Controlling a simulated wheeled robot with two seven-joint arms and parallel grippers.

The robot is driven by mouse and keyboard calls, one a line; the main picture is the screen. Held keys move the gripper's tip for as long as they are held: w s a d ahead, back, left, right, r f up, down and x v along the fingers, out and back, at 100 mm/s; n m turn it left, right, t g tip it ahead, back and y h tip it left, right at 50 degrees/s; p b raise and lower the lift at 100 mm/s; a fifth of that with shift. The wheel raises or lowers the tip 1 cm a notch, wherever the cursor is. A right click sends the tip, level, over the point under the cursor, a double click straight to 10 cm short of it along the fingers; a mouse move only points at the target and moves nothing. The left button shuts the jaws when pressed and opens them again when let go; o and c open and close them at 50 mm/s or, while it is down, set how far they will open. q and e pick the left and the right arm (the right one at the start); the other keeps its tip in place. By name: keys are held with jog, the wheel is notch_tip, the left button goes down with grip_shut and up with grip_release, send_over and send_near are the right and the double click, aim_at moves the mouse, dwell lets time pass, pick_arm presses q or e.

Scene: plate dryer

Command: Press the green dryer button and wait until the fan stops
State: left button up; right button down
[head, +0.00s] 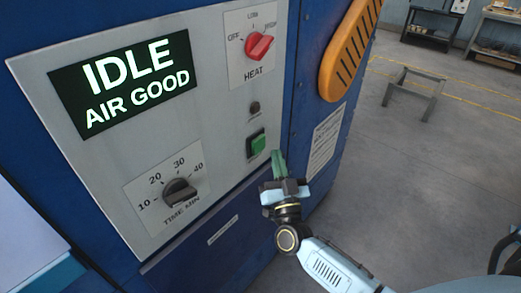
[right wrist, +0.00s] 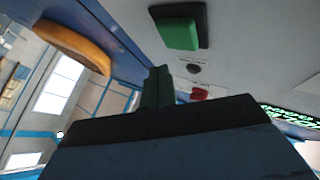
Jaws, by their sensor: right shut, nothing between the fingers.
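The green dryer button (head: 257,143) sits in a dark square frame low on the right of the grey control panel (head: 110,170). It also shows in the right wrist view (right wrist: 179,33). The display (head: 125,82) is lit and reads "IDLE AIR GOOD". My right gripper (head: 278,156) is shut and empty, with its green fingers just to the right of and slightly below the button. In the right wrist view its fingertips (right wrist: 158,74) are apart from the button. The fan is not visible. My left gripper is not in view.
A red heat knob (head: 259,46) sits above the button, with a small dark round part (head: 254,108) between them. A black time knob (head: 180,192) is lower left. An orange slotted handle (head: 349,48) juts from the blue cabinet's side. The grey floor right is mostly open.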

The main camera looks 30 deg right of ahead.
aim_at(263, 141)
jog(key=shift+w+a, duration=0.25)
jog(key=shift+w, duration=0.25)
jog(key=shift+w+a, duration=0.2)
jog(key=shift+w, duration=0.3)
jog(key=shift+w, duration=0.15)
dwell(1.3)
jog(key=shift+w+a, duration=0.15)
jog(key=shift+w, duration=0.1)
jog(key=shift+w+a+b, duration=0.15)
jog(key=shift+w+b, duration=0.25)
jog(key=shift+w, duration=0.05)
dwell(0.7)
jog(key=shift+s, duration=0.1)
jog(key=shift+s+d+p, duration=0.35)
jog(key=shift+s+p, duration=0.15)
jog(key=shift+s, duration=0.25)
jog(key=shift+s, duration=0.1)
